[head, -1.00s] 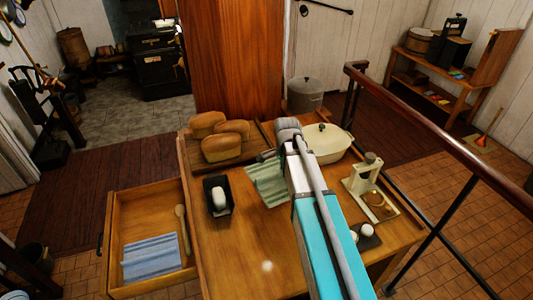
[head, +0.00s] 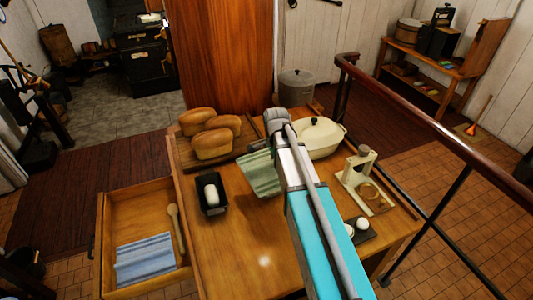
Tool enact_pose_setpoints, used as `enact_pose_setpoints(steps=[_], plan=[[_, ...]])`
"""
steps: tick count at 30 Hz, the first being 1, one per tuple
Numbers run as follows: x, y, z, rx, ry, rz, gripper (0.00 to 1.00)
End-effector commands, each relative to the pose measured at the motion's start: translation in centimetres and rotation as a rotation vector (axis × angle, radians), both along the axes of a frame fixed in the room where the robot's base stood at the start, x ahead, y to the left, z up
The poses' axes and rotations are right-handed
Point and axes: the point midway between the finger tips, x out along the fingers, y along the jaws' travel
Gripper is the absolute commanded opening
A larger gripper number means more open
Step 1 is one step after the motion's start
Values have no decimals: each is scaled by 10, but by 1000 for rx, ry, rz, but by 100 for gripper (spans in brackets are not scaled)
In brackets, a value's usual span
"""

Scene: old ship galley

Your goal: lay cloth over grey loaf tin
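The loaf tin (head: 203,208) looks dark grey, nearly black, and stands on the wooden table left of my arm. A pale, rounded lump lies inside it. A green striped cloth (head: 260,175) hangs at the end of my arm, right of the tin and apart from it in the picture. My gripper (head: 266,146) is at the cloth's upper edge and appears shut on it. The fingertips are mostly hidden by my arm. The tin's top is uncovered.
Several brown loaves (head: 213,144) lie on a board behind the tin. A cream lidded pot (head: 319,138) and a cream press-like stand (head: 353,182) are right of my arm. An open drawer (head: 111,213) holds a blue striped cloth (head: 144,260) and a wooden spoon (head: 176,226). The front table is clear.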

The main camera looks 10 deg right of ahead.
Motion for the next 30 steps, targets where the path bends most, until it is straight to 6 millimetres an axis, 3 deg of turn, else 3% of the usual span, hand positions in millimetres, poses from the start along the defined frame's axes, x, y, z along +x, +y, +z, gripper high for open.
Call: enact_pose_setpoints(steps=[6,13,30], plan=[[43,8,-16,0,0,-72,0],[76,16,-27,0,0,-144,0],[83,19,-29,0,0,-167,0]])
